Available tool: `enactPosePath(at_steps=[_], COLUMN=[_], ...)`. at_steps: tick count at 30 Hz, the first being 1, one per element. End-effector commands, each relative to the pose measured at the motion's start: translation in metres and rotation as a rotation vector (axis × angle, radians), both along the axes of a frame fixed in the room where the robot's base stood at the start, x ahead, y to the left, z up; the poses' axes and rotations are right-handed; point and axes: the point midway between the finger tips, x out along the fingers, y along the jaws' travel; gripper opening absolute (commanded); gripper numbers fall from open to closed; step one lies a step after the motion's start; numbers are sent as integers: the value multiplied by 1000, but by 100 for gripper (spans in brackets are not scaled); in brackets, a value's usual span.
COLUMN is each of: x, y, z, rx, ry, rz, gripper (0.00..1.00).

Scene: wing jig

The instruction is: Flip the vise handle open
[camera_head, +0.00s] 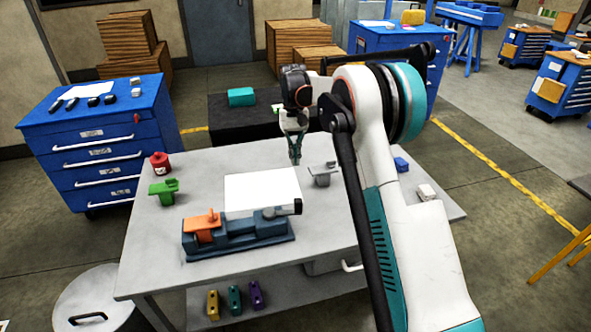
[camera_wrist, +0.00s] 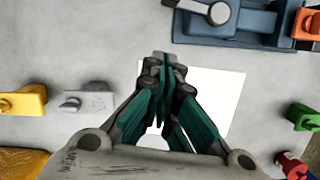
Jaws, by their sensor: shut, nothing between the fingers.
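The blue vise (camera_head: 238,240) sits near the front of the grey table, and it also shows at the top of the wrist view (camera_wrist: 250,38). Its handle (camera_head: 285,210) is a grey bar with a dark end at the vise's right end. My gripper (camera_head: 295,160) is shut and empty, pointing down above the table behind the vise and apart from the handle. Its fingertips (camera_wrist: 163,60) meet in the wrist view.
An orange clamp piece (camera_head: 203,226) is on the vise's left end. A white sheet (camera_head: 262,190) lies behind the vise.

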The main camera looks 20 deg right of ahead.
Motion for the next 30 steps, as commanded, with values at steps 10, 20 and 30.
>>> enactPosePath(at_steps=[10, 20, 30], x=[-16, -47, -61], y=[3, 9, 11], z=[-67, -87, -85], rx=[0, 0, 0], ry=[0, 0, 0], rz=[0, 0, 0], gripper=[0, 0, 0])
